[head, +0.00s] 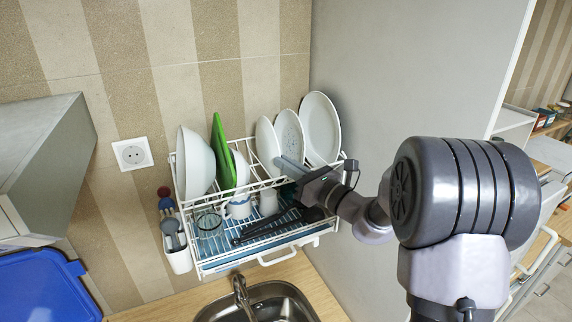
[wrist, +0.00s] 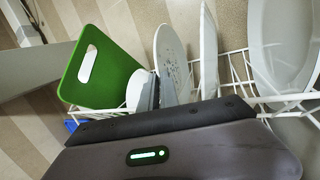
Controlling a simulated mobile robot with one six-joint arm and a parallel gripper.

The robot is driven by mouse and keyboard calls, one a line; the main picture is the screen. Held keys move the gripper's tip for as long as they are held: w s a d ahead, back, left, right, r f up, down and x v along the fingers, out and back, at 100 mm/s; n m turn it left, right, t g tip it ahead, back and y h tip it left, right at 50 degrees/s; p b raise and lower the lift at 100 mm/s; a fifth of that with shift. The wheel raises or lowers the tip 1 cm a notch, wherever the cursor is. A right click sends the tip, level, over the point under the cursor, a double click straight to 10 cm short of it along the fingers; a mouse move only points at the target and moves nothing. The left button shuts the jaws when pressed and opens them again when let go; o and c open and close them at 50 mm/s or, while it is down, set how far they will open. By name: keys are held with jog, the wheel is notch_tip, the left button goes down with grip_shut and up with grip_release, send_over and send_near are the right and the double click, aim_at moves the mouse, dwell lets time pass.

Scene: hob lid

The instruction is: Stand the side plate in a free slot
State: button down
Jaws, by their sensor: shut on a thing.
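The side plate appears to be the pale speckled plate (head: 289,134). It stands upright among the plates at the right of the white dish rack (head: 207,268), and it shows in the wrist view (wrist: 172,55). My gripper (head: 288,168) reaches in from the right and is shut on its lower part. The fingertips and the grip are partly hidden. In the wrist view a thin plate (wrist: 209,45) is seen nearly edge-on. I cannot tell if the speckled plate is seated.
A green board (head: 222,150) and a white bowl (head: 193,163) stand at the rack's left. A mug (head: 238,207), a glass (head: 209,224) and dark utensils are below. A grey panel (head: 400,60) rises at the right. A sink (head: 268,302) is in front.

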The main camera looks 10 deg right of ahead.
jog(key=c, duration=1.5)
grip_release()
jog(key=shift+s, duration=0.1)
jog(key=shift+f, duration=0.1)
